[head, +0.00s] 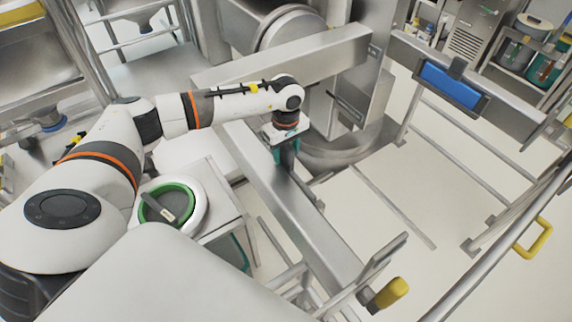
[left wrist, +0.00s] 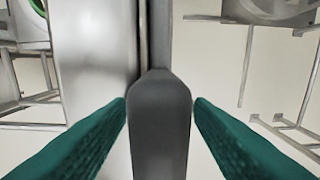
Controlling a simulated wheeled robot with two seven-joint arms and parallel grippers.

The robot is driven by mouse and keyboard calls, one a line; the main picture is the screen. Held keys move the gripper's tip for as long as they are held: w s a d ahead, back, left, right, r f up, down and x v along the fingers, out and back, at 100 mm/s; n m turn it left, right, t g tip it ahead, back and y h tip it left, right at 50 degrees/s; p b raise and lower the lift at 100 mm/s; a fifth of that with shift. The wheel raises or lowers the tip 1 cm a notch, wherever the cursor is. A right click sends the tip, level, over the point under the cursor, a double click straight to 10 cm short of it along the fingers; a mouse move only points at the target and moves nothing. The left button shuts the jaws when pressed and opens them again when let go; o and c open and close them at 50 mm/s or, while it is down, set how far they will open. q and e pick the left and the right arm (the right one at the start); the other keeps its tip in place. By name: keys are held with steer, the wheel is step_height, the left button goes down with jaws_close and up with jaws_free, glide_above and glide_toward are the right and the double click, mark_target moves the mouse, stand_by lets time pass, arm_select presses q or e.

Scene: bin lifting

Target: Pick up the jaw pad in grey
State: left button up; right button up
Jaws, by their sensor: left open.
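The grey jaw pad (left wrist: 160,125) is a dark, long piece with a rounded end. In the left wrist view it stands between the two teal fingers of my left gripper (left wrist: 160,101), with a gap on each side at the fingertips. In the head view my left gripper (head: 286,146) points down over the metal beam, its fingers on either side of the grey pad (head: 288,160). The gripper is open. The pad's lower part is partly hidden. My right gripper is not in view.
A long steel beam (head: 262,178) runs under the gripper, with a large steel machine (head: 290,30) behind it. A blue pad (head: 450,85) sits on another beam at the right. A yellow handle (head: 390,293) is at the front. Pale floor is free between the frames.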

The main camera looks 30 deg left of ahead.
arm_select(q)
steer(key=shift+f, duration=0.2)
jaws_close()
steer(key=shift+w+r, duration=0.1)
steer(key=shift+r, duration=0.05)
